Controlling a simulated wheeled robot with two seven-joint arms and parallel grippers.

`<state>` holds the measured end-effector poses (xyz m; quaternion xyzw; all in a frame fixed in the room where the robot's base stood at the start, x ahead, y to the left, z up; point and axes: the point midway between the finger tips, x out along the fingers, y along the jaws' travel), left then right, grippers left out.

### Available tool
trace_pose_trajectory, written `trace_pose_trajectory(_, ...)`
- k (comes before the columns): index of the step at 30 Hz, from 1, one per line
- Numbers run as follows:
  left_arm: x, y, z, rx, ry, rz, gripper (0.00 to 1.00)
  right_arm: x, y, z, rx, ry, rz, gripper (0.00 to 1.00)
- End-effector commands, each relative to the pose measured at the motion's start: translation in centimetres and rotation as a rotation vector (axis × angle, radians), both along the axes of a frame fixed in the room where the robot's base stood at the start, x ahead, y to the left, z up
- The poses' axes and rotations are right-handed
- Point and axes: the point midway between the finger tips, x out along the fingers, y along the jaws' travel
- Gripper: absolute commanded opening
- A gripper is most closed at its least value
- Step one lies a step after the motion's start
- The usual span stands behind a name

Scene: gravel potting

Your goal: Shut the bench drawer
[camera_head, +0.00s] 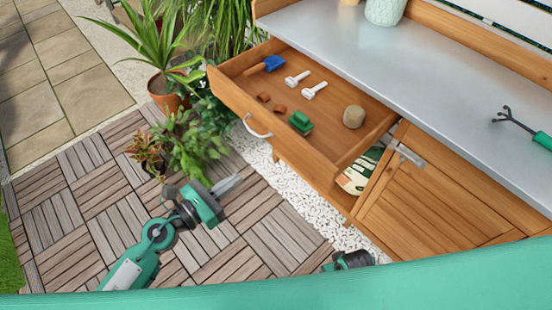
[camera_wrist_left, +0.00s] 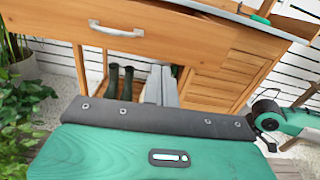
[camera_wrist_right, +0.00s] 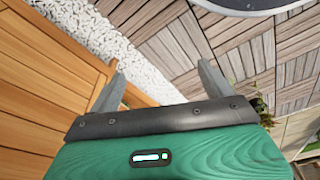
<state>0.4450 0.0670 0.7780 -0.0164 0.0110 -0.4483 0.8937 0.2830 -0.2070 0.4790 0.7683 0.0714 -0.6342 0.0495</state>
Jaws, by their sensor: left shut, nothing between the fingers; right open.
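The bench drawer (camera_head: 318,166) stands pulled out from the wooden potting bench. Its white bow handle (camera_head: 257,129) is on the front panel, and the handle also shows in the left wrist view (camera_wrist_left: 116,29). My left gripper (camera_head: 230,183) is shut and empty, in front of the drawer, below and apart from the handle. In the left wrist view its closed fingers (camera_wrist_left: 161,84) point toward the bench below the drawer front. My right gripper (camera_head: 350,261) is low near the cabinet side, its fingers hidden there; in the right wrist view its fingers (camera_wrist_right: 160,84) are spread with nothing between.
Potted plants (camera_head: 166,85) stand left of the drawer. A cabinet door (camera_head: 425,195) is at right. Decking in front is clear.

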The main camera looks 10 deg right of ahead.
Motion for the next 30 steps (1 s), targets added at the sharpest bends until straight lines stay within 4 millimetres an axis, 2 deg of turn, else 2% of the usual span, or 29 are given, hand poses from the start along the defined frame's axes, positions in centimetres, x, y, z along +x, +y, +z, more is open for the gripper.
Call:
trace_pose_trajectory(4, -0.1, -0.6, 0.7, 0.023, -0.042, -0.015, 0.00, 0.0, 0.0, 0.1, 0.000, 0.001, 0.000, 0.83)
trace_pose_trajectory(8, 0.6, -1.5, 0.8, 0.020, -0.040, -0.014, 0.00, -0.2, -0.1, -1.0, -0.003, 0.006, 0.001, 0.83)
trace_pose_trajectory(21, 5.2, -7.9, 0.8, 0.017, -0.036, -0.013, 0.00, -1.9, -0.9, -6.8, -0.014, 0.014, 0.008, 0.83)
trace_pose_trajectory(30, 7.5, -11.0, 0.6, 0.018, -0.035, -0.012, 0.00, -2.5, -1.2, -8.5, -0.018, 0.014, 0.011, 0.83)
